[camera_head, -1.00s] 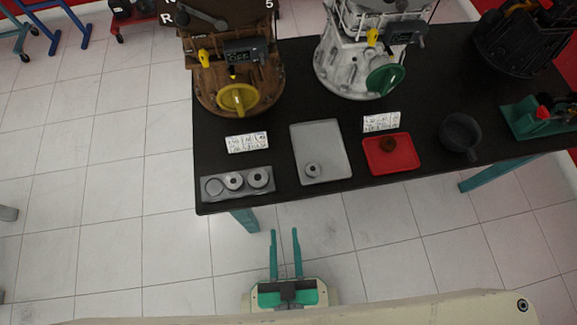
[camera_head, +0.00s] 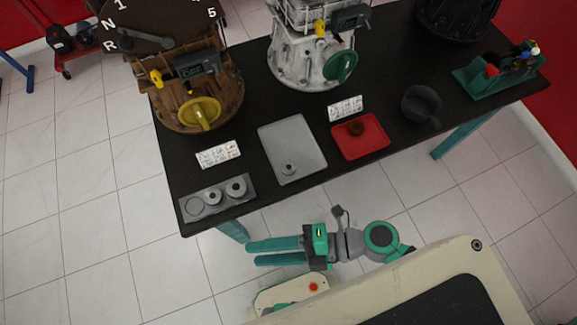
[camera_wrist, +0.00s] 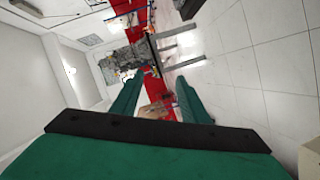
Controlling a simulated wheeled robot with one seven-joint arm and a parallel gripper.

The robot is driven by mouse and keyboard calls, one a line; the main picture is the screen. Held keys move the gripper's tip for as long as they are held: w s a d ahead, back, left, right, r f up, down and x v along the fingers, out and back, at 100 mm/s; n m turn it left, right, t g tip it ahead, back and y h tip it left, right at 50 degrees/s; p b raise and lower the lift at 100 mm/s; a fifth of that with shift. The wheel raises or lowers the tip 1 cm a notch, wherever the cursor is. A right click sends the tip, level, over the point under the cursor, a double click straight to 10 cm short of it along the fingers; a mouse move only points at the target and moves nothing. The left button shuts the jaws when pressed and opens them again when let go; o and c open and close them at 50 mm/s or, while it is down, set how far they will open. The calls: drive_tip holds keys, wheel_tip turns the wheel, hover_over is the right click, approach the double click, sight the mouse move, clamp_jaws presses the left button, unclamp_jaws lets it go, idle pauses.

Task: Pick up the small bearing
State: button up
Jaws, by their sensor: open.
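A small grey ring-shaped bearing (camera_head: 288,168) lies on a flat grey tray (camera_head: 290,140) near the table's front edge in the head view. Two larger-looking round bearings (camera_head: 236,188) sit in a grey holder (camera_head: 244,203) to the left, beside a round recess that appears empty. My gripper (camera_head: 252,253) is open and empty, in front of the table edge, its fingers pointing left. In the wrist view my gripper (camera_wrist: 158,88) shows both green fingers apart with nothing between them; no bearing shows there.
On the dark table (camera_head: 215,112) stand a brown engine housing (camera_head: 215,100), a white housing (camera_head: 290,65), a red tray (camera_head: 374,137) with a brown part, a dark cup (camera_head: 422,104) and a green fixture (camera_head: 480,85). Clear tiled floor lies in front.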

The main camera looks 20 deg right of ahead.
drive_tip(key=w+d+f+n+g+h, duration=0.1)
drive_tip(key=d+f+n+g+h, duration=0.3)
drive_tip(key=n+g, duration=0.25)
wheel_tip(320, 180, up, 3)
drive_tip(key=n+t+h, duration=0.2)
drive_tip(key=n+h, duration=0.6)
drive_tip(key=h, duration=0.3)
hover_over(288, 166)
drive_tip(key=shift+m, duration=0.25)
drive_tip(key=shift+f, duration=4.7)
drive_tip(key=c, duration=0.8)
